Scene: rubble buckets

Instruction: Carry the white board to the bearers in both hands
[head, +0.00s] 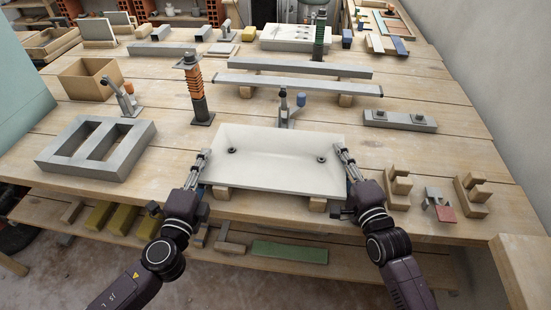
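The white board (275,145) lies flat near the front edge of the workbench, with a dark round fitting towards each end. Small wooden blocks (222,192) show under its front edge. My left gripper (204,158) is at the board's left edge and my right gripper (342,153) is at its right edge. Whether the fingers are closed on the board is too small to tell. Two long grey bars, possibly the bearers, lie behind it: the nearer bar (290,84) on wooden blocks, the farther bar (310,67) beyond.
A small clamp-like stand with a blue part (300,100) stands just behind the board. A grey two-opening frame (130,150) and an orange-black post (196,90) are left.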

